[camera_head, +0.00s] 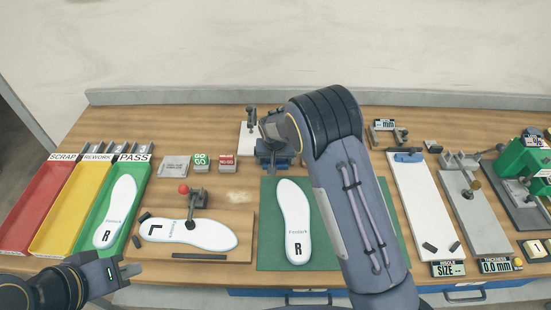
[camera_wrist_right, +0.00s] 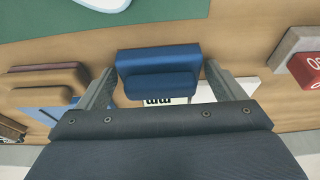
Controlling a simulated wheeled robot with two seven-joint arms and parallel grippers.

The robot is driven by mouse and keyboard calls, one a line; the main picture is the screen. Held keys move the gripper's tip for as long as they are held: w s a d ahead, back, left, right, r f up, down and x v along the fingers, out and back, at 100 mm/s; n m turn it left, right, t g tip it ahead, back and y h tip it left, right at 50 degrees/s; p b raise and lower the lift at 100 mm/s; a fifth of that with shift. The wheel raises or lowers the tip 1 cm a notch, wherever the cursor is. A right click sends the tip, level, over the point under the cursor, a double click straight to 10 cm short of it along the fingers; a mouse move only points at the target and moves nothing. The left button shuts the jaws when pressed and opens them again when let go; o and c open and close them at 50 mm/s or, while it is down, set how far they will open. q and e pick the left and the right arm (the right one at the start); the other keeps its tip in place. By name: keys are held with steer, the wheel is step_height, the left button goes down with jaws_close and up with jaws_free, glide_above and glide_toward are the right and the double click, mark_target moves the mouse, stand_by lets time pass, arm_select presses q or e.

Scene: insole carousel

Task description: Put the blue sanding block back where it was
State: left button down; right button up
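The blue sanding block (camera_wrist_right: 158,62) is between the two fingers of my right gripper (camera_wrist_right: 160,72) in the right wrist view. The fingers lie along its two short ends and appear to touch them. In the head view a blue patch (camera_head: 275,160) shows under my right wrist, behind the green mat; my right arm covers much of this area. I cannot tell whether the block touches the table. My left gripper (camera_head: 122,270) is low at the left, in front of the trays and away from the block; its finger gap is not clear.
A brown block (camera_wrist_right: 50,85) lies beside the blue one in the wrist view. A red NO-GO block (camera_head: 227,161) and a green GO block (camera_head: 201,162) stand to the left. The green mat (camera_head: 268,235) bears a white insole (camera_head: 294,215). A white gauge board (camera_head: 412,190) is right.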

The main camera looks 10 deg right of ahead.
steer(key=shift+o, duration=0.7)
steer(key=shift+r, duration=0.1)
